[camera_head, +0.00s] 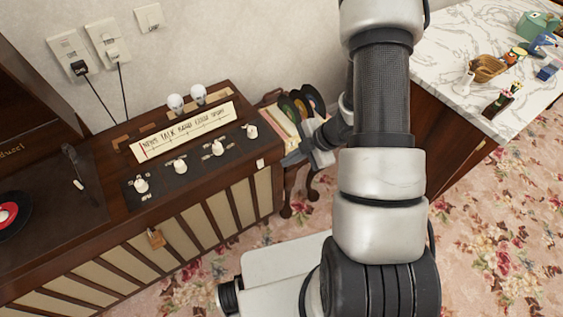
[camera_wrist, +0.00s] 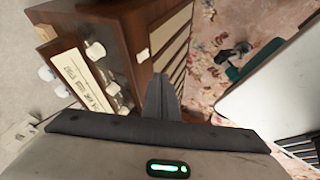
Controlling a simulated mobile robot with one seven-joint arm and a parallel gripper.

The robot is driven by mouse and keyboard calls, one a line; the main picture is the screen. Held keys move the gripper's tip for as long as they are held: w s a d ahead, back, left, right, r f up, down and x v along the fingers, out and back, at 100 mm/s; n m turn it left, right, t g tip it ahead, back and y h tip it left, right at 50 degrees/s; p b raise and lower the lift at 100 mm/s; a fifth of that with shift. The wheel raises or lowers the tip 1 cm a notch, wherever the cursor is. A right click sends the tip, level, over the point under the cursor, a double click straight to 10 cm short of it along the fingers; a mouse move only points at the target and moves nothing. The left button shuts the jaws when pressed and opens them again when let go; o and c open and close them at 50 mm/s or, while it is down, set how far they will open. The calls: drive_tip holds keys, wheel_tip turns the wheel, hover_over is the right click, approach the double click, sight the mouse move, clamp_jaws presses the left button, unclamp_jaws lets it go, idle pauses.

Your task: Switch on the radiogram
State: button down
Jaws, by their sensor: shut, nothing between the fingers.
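The radiogram (camera_head: 120,255) is a long dark wooden cabinet with cream slatted panels along its front. Its top has a cream tuning dial (camera_head: 185,132) and a row of several white knobs, the rightmost knob (camera_head: 251,131) near the right end. A small white switch-like piece (camera_head: 260,163) sits at the upper front edge; it also shows in the wrist view (camera_wrist: 143,55). My gripper (camera_head: 296,153) is shut and empty, just off the radiogram's right end. In the wrist view its fingertips (camera_wrist: 160,88) are together, beside the cabinet's corner. Contact cannot be told.
A record rack (camera_head: 290,110) stands right behind my gripper. A turntable record (camera_head: 10,214) lies at the left. Two white bulbs (camera_head: 187,97) rise behind the dial. Wall sockets (camera_head: 68,55) hold plugs. A marble-topped cabinet (camera_head: 450,60) with small items stands right. Floral carpet is open in front.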

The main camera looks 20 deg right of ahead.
sight(261, 164)
drive_tip(key=shift+s+d+r, duration=0.15)
drive_tip(key=shift+d+r, duration=0.1)
drive_tip(key=shift+r, duration=0.1)
drive_tip(key=shift+a, duration=0.1)
drive_tip(key=a+h+b, duration=0.2)
drive_tip(key=a+n+h+b, duration=0.1)
drive_tip(key=a+h+b, duration=0.1)
drive_tip(key=b, duration=0.1)
drive_tip(key=shift+s+a+h, duration=0.2)
drive_tip(key=shift+a+h, duration=0.1)
drive_tip(key=shift+f, duration=0.1)
drive_tip(key=shift+w+a+f+b, duration=0.35)
drive_tip(key=shift+w+f+b, duration=0.45)
drive_tip(key=shift+w+f, duration=0.6)
drive_tip(key=shift+w+a+f+b, duration=0.4)
drive_tip(key=shift+w+f+b, duration=0.5)
drive_tip(key=shift+f, duration=0.95)
drive_tip(key=shift+w+a+f+b, duration=0.35)
drive_tip(key=shift+w+f+b, duration=0.4)
drive_tip(key=shift+w+f, duration=0.65)
